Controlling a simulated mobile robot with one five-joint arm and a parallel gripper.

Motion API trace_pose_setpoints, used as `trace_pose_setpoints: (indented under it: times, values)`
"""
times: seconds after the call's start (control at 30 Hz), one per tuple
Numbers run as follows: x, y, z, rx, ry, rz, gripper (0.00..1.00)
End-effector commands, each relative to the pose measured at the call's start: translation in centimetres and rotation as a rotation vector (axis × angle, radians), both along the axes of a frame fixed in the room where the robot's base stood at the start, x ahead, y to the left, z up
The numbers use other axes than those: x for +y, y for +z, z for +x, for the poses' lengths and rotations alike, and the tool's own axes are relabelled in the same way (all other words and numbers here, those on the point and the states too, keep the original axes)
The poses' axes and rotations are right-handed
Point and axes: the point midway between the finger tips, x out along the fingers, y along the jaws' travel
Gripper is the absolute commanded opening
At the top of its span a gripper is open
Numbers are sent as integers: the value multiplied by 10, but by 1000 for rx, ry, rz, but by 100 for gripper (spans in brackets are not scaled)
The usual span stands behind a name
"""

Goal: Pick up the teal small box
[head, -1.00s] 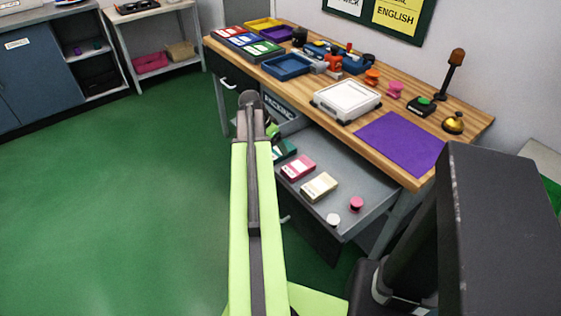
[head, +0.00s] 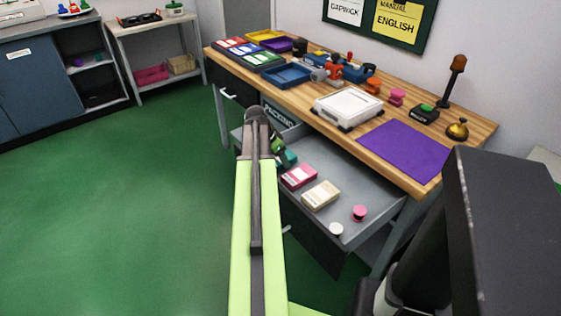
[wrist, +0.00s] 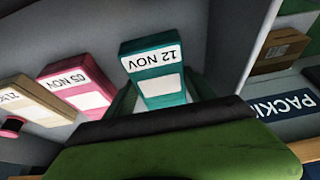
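The teal small box (wrist: 152,62) has a white label reading "12 NOV" and lies in the open grey drawer (head: 345,190). In the head view the teal box (head: 289,158) is partly hidden behind my arm and gripper. My gripper (wrist: 160,98) is at the near end of the teal box, with a finger on each side of it. The fingers look spread, with narrow gaps beside the box. In the head view my gripper (head: 277,147) is just left of the box, over the drawer's left part.
A pink box (head: 299,177), a cream box (head: 320,195), a pink spool (head: 359,213) and a white round piece (head: 336,229) share the drawer. The wooden tabletop (head: 400,170) overhangs its back. A "PACKING" bin (head: 277,112) is close by the gripper.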

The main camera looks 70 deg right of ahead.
Motion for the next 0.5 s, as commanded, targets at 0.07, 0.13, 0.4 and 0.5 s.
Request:
trace_pose_setpoints:
  times: [0.07,0.13,0.4,0.5]
  values:
    - [0,0,0,0,0,0,46]
    - [0,0,0,0,0,0,37]
    - [0,0,-1,0,-1,0,19]
    - [0,1,-1,0,-1,0,19]
